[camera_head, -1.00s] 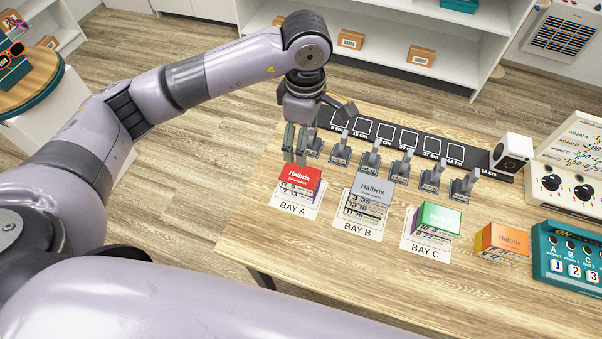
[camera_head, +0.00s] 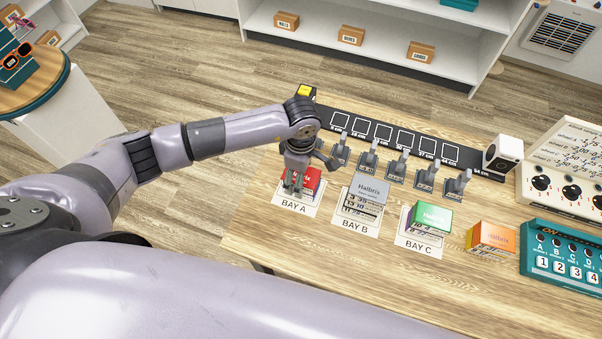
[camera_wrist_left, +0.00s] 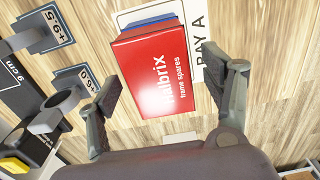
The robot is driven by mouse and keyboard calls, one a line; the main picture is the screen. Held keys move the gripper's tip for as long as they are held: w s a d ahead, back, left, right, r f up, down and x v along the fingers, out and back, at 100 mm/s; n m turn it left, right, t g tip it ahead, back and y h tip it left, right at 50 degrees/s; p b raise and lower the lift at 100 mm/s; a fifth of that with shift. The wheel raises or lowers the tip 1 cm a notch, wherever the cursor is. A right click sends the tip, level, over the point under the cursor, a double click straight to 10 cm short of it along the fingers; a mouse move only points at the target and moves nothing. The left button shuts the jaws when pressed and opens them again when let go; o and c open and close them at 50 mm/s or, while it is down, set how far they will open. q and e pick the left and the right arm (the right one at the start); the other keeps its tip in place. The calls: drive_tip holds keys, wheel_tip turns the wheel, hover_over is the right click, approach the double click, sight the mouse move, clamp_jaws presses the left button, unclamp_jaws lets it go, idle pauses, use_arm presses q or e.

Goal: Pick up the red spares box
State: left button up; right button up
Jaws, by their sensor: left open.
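The red spares box (camera_head: 313,180) lies on the white BAY A card (camera_head: 296,208) on the wooden table. My left gripper (camera_head: 293,186) is open over the box, pointing down, and hides part of it. In the left wrist view the box's red lid (camera_wrist_left: 150,80) shows its label and lies between the open fingers of the left gripper (camera_wrist_left: 172,84). Wood shows between each finger and the box, so the fingers look apart from it. My right gripper is not in view.
A grey box (camera_head: 368,190) on BAY B, a green box (camera_head: 433,217) on BAY C and an orange box (camera_head: 493,236) stand to the right. Several grey stands (camera_head: 368,160) line the dark strip behind. A teal panel (camera_head: 540,235) sits far right.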

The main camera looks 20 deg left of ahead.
use_arm(q)
drive_tip(key=shift+w+f, duration=0.1)
drive_tip(key=shift+c, duration=0.3)
drive_tip(key=c, duration=1.2)
drive_tip(key=shift+c, duration=0.2)
